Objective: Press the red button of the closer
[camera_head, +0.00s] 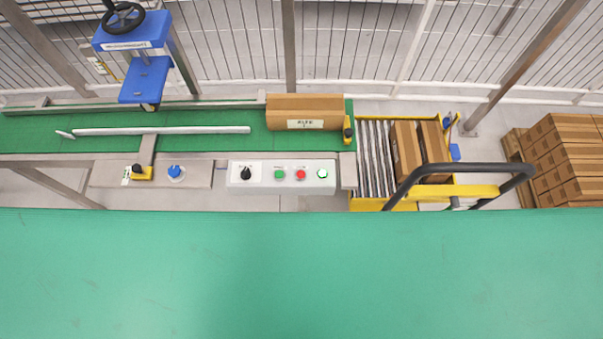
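A red button (300,174) sits on a light grey control panel (262,176) at the front edge of the conveyor, in the head view. A green button (279,174) is just left of it, and a black rotary knob (246,173) is farther left. A lit button with a green ring (322,174) is to its right. Nothing covers the red button. Neither of my grippers shows in the head view.
A green conveyor (200,117) carries a cardboard box (304,111) behind the panel. A blue knob (175,171) is to the left. A yellow-framed roller cart (374,150) with boxes stands right. A green surface (300,275) fills the foreground, clear.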

